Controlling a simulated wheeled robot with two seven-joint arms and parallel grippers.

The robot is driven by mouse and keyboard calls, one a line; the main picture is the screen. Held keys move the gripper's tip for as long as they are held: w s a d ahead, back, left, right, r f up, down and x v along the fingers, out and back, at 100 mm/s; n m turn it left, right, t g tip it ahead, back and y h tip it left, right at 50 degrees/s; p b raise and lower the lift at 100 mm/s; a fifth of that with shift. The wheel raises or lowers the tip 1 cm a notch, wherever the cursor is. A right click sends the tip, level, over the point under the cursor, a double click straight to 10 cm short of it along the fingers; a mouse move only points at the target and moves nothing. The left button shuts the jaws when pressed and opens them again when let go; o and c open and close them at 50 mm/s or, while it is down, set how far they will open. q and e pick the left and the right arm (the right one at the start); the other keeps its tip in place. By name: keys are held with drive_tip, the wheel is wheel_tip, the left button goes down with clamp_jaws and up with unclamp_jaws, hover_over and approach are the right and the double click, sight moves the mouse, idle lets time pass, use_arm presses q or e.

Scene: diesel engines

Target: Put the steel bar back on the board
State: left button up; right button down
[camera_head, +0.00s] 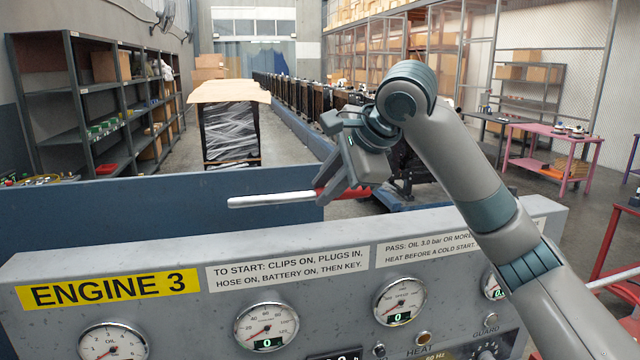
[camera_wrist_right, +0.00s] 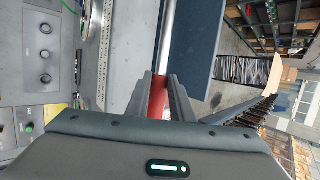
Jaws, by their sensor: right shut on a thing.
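The steel bar (camera_head: 272,199) is a bright silver rod with a red grip at one end. My right gripper (camera_head: 335,188) is shut on the red grip. In the head view it holds the bar roughly level, pointing left, above the grey engine panel. In the right wrist view the red grip (camera_wrist_right: 158,100) lies between the two fingers (camera_wrist_right: 161,90), and the silver shaft runs away from them. I cannot tell which surface is the board; a blue panel (camera_head: 120,215) stands behind the bar at left. My left gripper is not in view.
The grey panel marked ENGINE 3 (camera_head: 230,245) with gauges spans the foreground. A blue cart carrying dark machinery (camera_head: 415,180) stands behind my right gripper. Grey shelves (camera_head: 95,110) stand at left, and a pink table (camera_head: 555,145) at right. The air left of the bar is clear.

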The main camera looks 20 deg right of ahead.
drive_tip(key=shift+s+r, duration=0.15)
drive_tip(key=shift+s, duration=0.05)
drive_tip(key=shift+w+f+b, duration=0.15)
drive_tip(key=shift+f+b, duration=0.25)
drive_tip(key=shift+f, duration=0.15)
drive_tip(key=shift+f+b, duration=0.7)
drive_tip(key=shift+f, duration=0.3)
drive_tip(key=shift+f+b, duration=0.65)
drive_tip(key=shift+f, duration=0.65)
drive_tip(key=shift+f, duration=0.1)
drive_tip(key=c, duration=1.5)
unclamp_jaws()
